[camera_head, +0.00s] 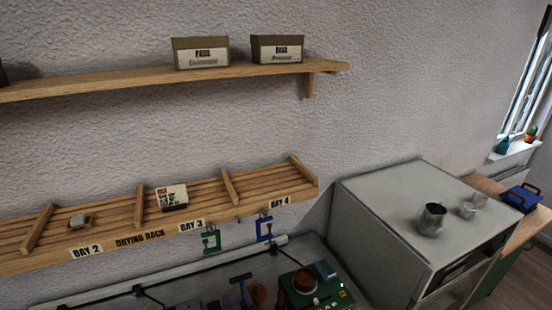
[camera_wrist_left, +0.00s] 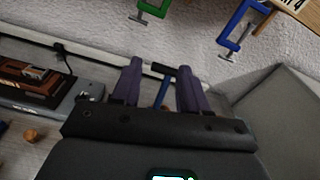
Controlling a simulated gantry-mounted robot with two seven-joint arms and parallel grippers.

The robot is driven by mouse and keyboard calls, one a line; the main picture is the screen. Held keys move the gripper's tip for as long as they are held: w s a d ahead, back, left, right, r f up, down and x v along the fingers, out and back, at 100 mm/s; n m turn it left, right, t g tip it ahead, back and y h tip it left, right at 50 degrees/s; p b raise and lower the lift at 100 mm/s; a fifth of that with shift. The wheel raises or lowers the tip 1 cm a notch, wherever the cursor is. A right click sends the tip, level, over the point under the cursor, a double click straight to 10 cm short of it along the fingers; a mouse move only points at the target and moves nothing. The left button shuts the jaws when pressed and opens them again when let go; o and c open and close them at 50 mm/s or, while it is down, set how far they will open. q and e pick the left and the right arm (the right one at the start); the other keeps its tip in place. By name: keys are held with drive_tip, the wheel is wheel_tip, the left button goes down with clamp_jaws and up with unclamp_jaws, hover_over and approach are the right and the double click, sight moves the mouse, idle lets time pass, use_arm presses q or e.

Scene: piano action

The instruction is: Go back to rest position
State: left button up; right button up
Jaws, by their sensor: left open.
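My left gripper (camera_wrist_left: 160,67) shows in the left wrist view with its two purple fingers spread apart. A blue-handled tool with a dark crosshead (camera_wrist_left: 163,88) shows between the fingers. It seems to lie beyond them, and I see no finger closed on it. In the head view the same kind of tool (camera_head: 242,290) is at the bottom edge, and I cannot clearly make out my gripper there. My right gripper is in neither view.
A wooden drying rack (camera_head: 110,226) runs along the wall, with a green clamp (camera_head: 211,240) and a blue clamp (camera_head: 264,229) on its front edge. A green machine (camera_head: 318,288) stands below. A grey cabinet (camera_head: 375,215) is to the right. A shelf (camera_head: 130,80) with boxes is above.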

use_arm(q)
drive_tip(key=s+d+f+n+g+h+p, duration=0.1)
drive_tip(key=s+d+f+g+p, duration=0.15)
drive_tip(key=s+f, duration=0.55)
drive_tip(key=s+d+f+g+h+p, duration=0.1)
drive_tip(key=s+d+f+g, duration=0.25)
drive_tip(key=s+f, duration=0.45)
drive_tip(key=s+d+r+n+g+h+p, duration=0.2)
drive_tip(key=s+d+n+g, duration=0.15)
drive_tip(key=s, duration=0.65)
drive_tip(key=s+d+r+n+g+h+p, duration=0.1)
drive_tip(key=s+d+n+g+h, duration=0.25)
drive_tip(key=s, duration=0.65)
drive_tip(key=s+a+r+n+g+p, duration=0.2)
drive_tip(key=s+a+r+n+p, duration=0.15)
drive_tip(key=a+r+n, duration=0.4)
drive_tip(key=w+a+r+n+t, duration=0.1)
drive_tip(key=w+a+r+n, duration=0.2)
drive_tip(key=a+n, duration=0.3)
drive_tip(key=w+a+r+n+t, duration=0.2)
drive_tip(key=w+a+r+n, duration=0.1)
drive_tip(key=a, duration=0.6)
drive_tip(key=r+n, duration=0.1)
drive_tip(key=n, duration=0.1)
drive_tip(key=shift+a+r+n, duration=0.3)
drive_tip(key=shift+r+n, duration=0.05)
drive_tip(key=shift+r, duration=0.05)
